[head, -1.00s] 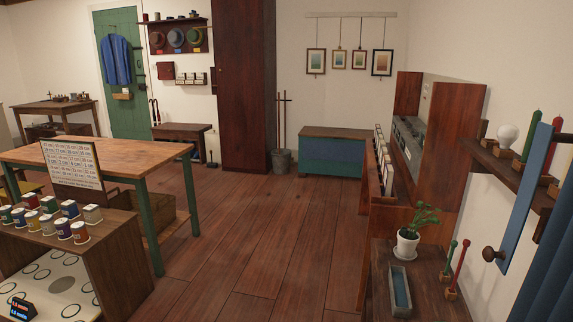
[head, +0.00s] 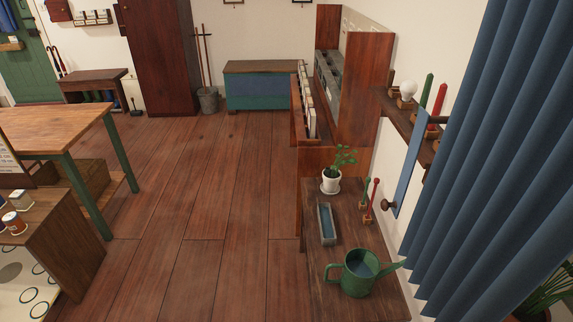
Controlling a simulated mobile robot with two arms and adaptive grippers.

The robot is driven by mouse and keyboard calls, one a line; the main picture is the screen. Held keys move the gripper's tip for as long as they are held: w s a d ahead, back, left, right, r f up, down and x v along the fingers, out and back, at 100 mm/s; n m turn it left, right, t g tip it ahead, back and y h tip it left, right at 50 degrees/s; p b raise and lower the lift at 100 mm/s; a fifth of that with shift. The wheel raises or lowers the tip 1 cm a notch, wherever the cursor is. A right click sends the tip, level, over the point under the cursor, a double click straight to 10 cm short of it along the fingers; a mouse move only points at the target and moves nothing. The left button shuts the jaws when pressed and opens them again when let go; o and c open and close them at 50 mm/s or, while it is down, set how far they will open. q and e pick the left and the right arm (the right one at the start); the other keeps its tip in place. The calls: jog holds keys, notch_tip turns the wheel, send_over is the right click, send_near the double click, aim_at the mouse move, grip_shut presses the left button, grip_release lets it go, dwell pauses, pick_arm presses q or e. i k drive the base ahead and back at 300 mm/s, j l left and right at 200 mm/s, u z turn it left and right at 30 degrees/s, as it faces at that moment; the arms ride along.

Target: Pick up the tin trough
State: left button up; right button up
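The tin trough (head: 327,224) is a narrow grey open box with a blue inside. It lies on the dark wooden side table (head: 345,271) at the lower right of the head view. It sits between the white plant pot and the green watering can, apart from both. Neither of my grippers shows in the view.
A green watering can (head: 359,273) stands in front of the trough, its spout pointing right. A potted plant (head: 331,181) stands behind it. Red and green sticks (head: 371,199) stand to its right. A blue curtain (head: 480,140) hangs at the right. The wooden floor (head: 200,200) is clear.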

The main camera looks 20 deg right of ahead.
aim_at(327, 230)
jog(key=i+z, duration=0.1)
jog(key=z, duration=0.25)
jog(key=j+z, duration=0.15)
jog(key=z, duration=0.2)
jog(key=i+j+z, duration=0.1)
jog(key=z, duration=0.25)
